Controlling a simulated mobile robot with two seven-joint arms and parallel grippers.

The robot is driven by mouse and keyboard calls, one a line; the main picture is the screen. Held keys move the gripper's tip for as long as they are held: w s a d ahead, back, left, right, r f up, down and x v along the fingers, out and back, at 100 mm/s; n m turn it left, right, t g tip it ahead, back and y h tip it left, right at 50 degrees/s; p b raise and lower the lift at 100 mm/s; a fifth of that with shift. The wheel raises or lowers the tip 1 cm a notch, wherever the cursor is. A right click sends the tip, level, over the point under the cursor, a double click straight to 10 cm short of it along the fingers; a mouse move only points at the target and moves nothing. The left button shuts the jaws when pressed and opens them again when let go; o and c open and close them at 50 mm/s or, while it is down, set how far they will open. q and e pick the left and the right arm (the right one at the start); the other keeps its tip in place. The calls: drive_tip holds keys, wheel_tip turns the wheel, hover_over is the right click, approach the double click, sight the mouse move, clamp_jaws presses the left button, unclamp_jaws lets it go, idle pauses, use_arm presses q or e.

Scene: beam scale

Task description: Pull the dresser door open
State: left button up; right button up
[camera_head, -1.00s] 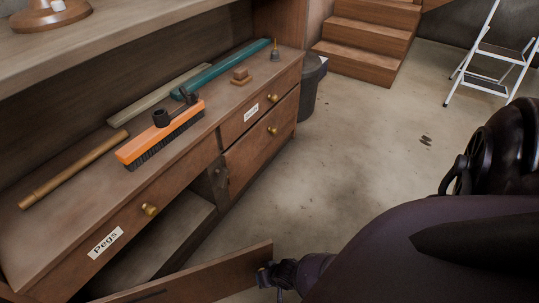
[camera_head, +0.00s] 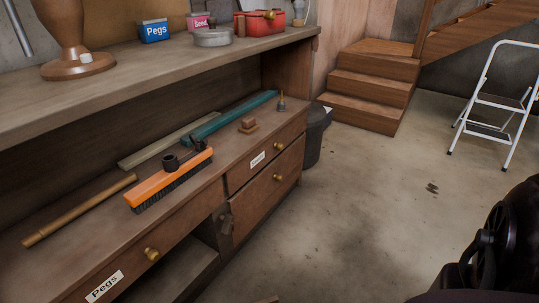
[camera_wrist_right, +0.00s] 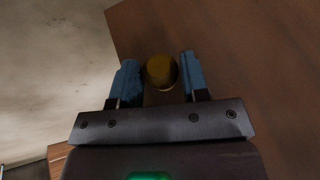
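The wooden dresser (camera_head: 180,215) stands at the left in the head view. The compartment (camera_head: 178,272) below its "Pegs" drawer is open. The swung-out door is almost wholly below the head view's bottom edge. In the right wrist view a brown wooden panel (camera_wrist_right: 245,75), apparently this door, carries a round brass knob (camera_wrist_right: 161,71). My right gripper (camera_wrist_right: 160,75) is open, its blue fingers on either side of the knob with narrow gaps showing. Contact cannot be told. My left gripper is not in view.
An orange brush (camera_head: 170,182), a wooden rod (camera_head: 80,210) and other tools lie on the dresser top. A dark bin (camera_head: 314,138), wooden stairs (camera_head: 370,90) and a white step ladder (camera_head: 497,105) stand beyond.

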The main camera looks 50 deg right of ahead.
drive_tip(key=shift+o, duration=1.4)
drive_tip(key=shift+r, duration=0.1)
drive_tip(key=shift+r, duration=0.3)
use_arm(q)
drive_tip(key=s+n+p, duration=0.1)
drive_tip(key=p, duration=0.1)
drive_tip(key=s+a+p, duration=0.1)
drive_tip(key=p, duration=0.2)
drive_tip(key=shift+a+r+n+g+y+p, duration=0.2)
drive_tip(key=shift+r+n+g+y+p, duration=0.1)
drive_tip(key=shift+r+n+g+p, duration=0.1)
use_arm(e)
drive_tip(key=v, duration=1)
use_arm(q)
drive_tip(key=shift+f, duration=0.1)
use_arm(e)
drive_tip(key=shift+s, duration=0.2)
